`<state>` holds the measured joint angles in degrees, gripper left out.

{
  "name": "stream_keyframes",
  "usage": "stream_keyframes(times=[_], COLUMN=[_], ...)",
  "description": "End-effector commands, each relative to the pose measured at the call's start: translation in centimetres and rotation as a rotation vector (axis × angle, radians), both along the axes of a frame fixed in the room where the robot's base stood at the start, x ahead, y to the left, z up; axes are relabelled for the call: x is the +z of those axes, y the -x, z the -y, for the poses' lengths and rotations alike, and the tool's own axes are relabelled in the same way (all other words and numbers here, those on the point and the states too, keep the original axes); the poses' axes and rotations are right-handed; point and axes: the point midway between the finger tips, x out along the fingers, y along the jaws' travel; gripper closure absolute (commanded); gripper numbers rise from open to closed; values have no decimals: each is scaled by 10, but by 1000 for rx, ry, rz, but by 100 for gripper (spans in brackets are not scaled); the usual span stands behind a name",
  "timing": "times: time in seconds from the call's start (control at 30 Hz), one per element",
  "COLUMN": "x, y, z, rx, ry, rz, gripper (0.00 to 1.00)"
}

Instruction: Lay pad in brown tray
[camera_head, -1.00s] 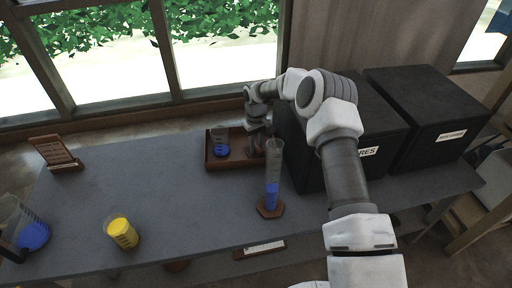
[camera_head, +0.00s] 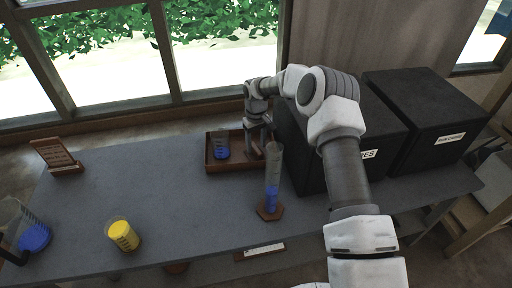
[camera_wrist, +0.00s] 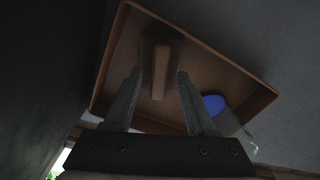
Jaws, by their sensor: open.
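The brown tray (camera_head: 232,168) stands at the back of the grey table, against the black boxes. In the wrist view the tray (camera_wrist: 198,46) fills the middle. A small oblong brown block, which seems to be the pad (camera_wrist: 160,52), lies on the tray floor, apart from its walls. My gripper (camera_head: 257,138) is over the right part of the tray. In the wrist view my gripper (camera_wrist: 160,74) is open, with one finger to each side of the block and no visible contact. A beaker with blue liquid (camera_head: 221,149) stands in the tray's left part.
A tall cylinder with blue liquid (camera_head: 272,180) stands close in front of the tray. Two black boxes (camera_head: 425,115) stand to the right. A yellow beaker (camera_head: 123,236), a blue one (camera_head: 33,237) and a small brown stand (camera_head: 56,156) are at the left. The table's middle is clear.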

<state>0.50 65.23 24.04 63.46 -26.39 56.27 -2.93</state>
Motion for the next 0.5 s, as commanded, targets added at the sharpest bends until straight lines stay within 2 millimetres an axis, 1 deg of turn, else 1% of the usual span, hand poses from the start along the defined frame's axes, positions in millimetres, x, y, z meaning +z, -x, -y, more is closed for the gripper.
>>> stream_keyframes(times=[0.03, 0.2, 0.33, 0.5], x=[16, 54, 77, 94], y=[0, 0, 0, 0], z=[0, 0, 0, 0], rx=[0, 1, 1, 1], ry=[0, 0, 0, 1], rz=[2, 2, 1, 0], gripper=[44, 44, 44, 44])
